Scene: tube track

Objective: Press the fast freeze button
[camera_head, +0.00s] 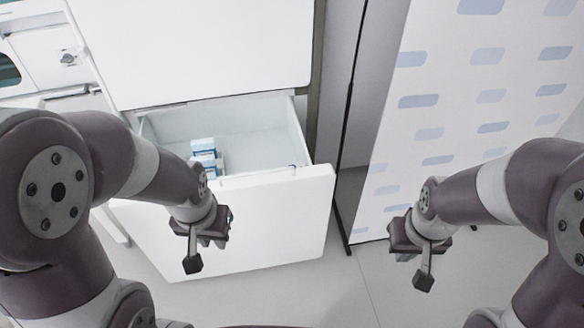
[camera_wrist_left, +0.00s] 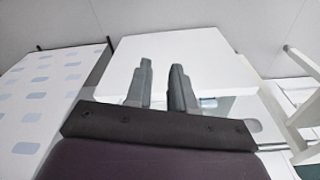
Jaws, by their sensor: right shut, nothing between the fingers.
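A white freezer (camera_head: 200,50) stands at the upper left in the head view, with its lower drawer (camera_head: 285,220) pulled open. I cannot make out a fast freeze button in either view. My left gripper (camera_head: 212,241) is in front of the drawer's white front, and its two fingers (camera_wrist_left: 160,82) stand apart and empty in the left wrist view. The drawer front (camera_wrist_left: 210,50) also shows beyond these fingers. My right gripper (camera_head: 405,256) is shut and empty, above the floor to the right of the drawer.
Small blue and white boxes (camera_head: 207,155) stand inside the open drawer. A white panel with blue patches (camera_head: 440,120) stands to the right; it also shows in the left wrist view (camera_wrist_left: 50,95). Bare floor (camera_head: 330,285) lies between my two grippers.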

